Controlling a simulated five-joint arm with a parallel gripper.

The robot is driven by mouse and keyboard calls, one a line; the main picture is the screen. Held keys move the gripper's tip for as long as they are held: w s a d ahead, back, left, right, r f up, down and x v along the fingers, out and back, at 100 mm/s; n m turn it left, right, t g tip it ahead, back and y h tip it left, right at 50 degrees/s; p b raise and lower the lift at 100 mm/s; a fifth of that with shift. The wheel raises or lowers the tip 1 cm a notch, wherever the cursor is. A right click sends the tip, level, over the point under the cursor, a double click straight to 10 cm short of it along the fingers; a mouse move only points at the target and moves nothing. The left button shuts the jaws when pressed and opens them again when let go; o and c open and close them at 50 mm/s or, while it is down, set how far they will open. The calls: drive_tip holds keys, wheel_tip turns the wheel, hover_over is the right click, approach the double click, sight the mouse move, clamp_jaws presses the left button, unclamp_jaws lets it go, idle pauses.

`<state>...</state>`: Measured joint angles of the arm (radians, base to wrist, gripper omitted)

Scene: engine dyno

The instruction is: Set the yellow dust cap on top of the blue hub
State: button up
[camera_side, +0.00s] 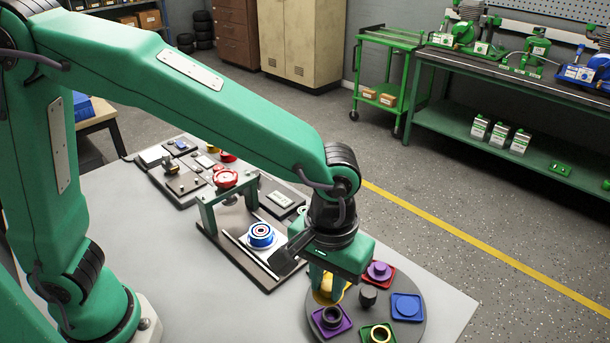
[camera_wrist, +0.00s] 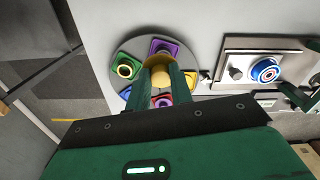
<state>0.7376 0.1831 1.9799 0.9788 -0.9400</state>
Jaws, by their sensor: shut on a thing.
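The yellow dust cap (camera_side: 327,292) is between the fingers of my gripper (camera_side: 328,286), over the round grey turntable (camera_side: 418,320). In the wrist view the cap (camera_wrist: 157,70) shows between the two green fingers (camera_wrist: 158,78), which are shut on it. Whether it is clear of the turntable I cannot tell. The blue hub (camera_side: 261,236) stands on a dark fixture plate left of my gripper in the side view. The hub (camera_wrist: 265,70) is to the right of my gripper in the wrist view, with its top bare.
A green bridge (camera_side: 230,185) with a red knob stands behind the hub. Bare table lies in front of the fixture.

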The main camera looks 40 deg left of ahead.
drive_tip(key=w+a+f+n, duration=0.1)
drive_tip(key=w+a+n, duration=0.2)
drive_tip(key=a, duration=1)
drive_tip(key=w+a+n, duration=0.4)
drive_tip(key=a+n, duration=0.1)
drive_tip(key=a, duration=0.7)
drive_tip(key=shift+a+f, duration=0.35)
drive_tip(key=shift+a, duration=0.05)
drive_tip(key=shift+f, duration=0.15)
drive_tip(key=shift+f, duration=3)
drive_tip(key=shift+f, duration=0.5)
drive_tip(key=o, duration=1)
